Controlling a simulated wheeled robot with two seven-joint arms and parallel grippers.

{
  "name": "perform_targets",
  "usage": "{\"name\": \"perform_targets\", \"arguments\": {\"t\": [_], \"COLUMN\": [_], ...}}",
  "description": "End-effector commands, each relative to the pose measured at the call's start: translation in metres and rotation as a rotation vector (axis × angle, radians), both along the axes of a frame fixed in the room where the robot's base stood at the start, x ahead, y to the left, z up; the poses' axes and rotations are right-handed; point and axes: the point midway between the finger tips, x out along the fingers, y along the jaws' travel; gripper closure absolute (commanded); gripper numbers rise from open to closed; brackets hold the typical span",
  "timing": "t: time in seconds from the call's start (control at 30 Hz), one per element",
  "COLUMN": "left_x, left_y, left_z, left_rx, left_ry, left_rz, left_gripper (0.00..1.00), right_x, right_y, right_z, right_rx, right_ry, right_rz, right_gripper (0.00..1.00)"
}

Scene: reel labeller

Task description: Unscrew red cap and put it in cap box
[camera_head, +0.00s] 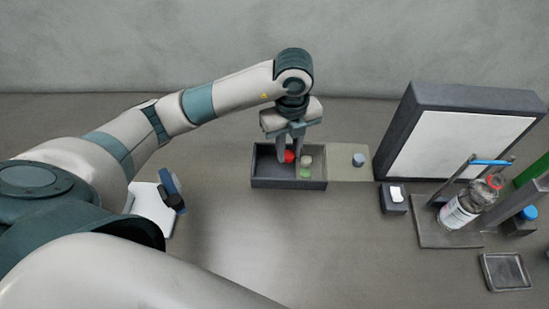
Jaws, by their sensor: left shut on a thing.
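My left gripper (289,154) points down over the dark cap box (262,178), with its fingertips inside the box's walls. It is shut on a red cap (289,157), which shows between the fingertips. Whether the cap touches the box floor I cannot tell. A pale cap (306,160) and a green cap (305,173) lie in the box just right of it. A clear bottle with a white label (460,213) leans tilted in a stand at the right, with red at its top end (494,182). My right gripper does not show.
A large dark-framed white panel (457,146) stands behind the bottle stand. A small dark tray (505,271) lies at the front right. The table's middle front is clear.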

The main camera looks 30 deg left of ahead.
Motion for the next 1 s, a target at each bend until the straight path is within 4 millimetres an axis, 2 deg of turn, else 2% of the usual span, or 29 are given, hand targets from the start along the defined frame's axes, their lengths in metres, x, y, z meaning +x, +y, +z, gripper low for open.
{"name": "perform_targets", "arguments": {"t": [0.13,0.3,0.7,1.0], "left_x": [-0.007,-0.01,-0.01,-0.01], "left_y": [0.023,0.034,0.035,0.035], "left_z": [-0.011,-0.02,-0.024,-0.055], "left_rx": [0.003,0.003,0.001,0.001], "left_ry": [0.003,0.0,0.001,0.003], "left_rz": [0.003,0.001,0.0,0.0], "left_gripper": [1.0,1.0,1.0,1.0], "right_x": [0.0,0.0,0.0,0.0], "right_y": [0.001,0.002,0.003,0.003], "right_z": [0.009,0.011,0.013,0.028], "right_rx": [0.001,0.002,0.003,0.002], "right_ry": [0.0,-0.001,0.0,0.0], "right_rz": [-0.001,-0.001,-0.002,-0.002], "right_gripper": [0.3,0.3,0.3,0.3]}}
